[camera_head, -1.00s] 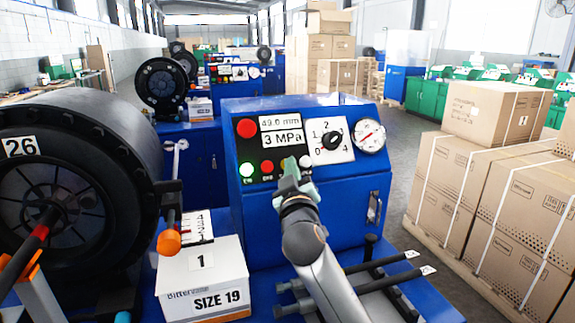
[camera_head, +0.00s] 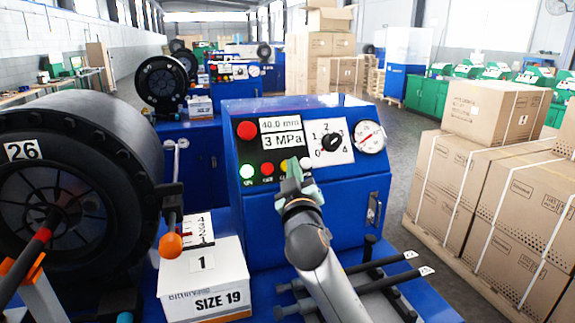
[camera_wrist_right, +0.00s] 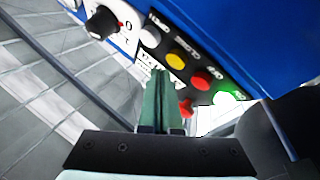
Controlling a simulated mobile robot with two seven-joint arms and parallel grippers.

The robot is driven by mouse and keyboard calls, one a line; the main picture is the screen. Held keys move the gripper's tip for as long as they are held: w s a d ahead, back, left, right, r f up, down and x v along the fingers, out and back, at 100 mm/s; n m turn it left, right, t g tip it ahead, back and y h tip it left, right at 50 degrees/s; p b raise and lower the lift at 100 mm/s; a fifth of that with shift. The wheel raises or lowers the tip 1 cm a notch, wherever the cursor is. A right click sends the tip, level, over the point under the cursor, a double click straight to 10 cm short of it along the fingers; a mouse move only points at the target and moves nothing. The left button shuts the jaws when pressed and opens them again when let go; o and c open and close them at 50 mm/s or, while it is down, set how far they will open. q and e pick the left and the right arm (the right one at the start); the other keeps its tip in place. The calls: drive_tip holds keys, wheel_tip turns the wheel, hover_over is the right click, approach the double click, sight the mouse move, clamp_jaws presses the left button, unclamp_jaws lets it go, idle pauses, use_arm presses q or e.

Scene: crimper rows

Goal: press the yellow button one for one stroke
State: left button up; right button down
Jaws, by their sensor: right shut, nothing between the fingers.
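The yellow button (camera_head: 284,166) is on the sloped front of the blue crimper's control panel, partly hidden by my right gripper in the head view. In the right wrist view the yellow button (camera_wrist_right: 176,60) sits between a white button (camera_wrist_right: 150,37) and a red button (camera_wrist_right: 201,80). My right gripper (camera_head: 293,178) is shut and empty, with its green fingers pointing at the panel. In the right wrist view its fingertips (camera_wrist_right: 155,74) appear just to the lower left of the yellow button. I cannot tell whether they touch anything.
The panel also has a large red button (camera_head: 246,131), a display (camera_head: 281,133) reading 40.0 mm and 3 MPa, a black knob (camera_head: 332,141) and a gauge (camera_head: 370,137). A lit green button (camera_head: 247,171) is at left. A SIZE 19 box (camera_head: 203,283) stands in front.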

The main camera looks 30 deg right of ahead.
drive_tip(key=shift+r, duration=0.1)
drive_tip(key=s+r+p, duration=0.1)
drive_tip(key=s+p, duration=0.1)
drive_tip(key=s+a+r+p, duration=0.1)
drive_tip(key=s, duration=0.1)
drive_tip(key=shift+r, duration=0.3)
drive_tip(key=shift+s, duration=0.1)
idle(2.4)
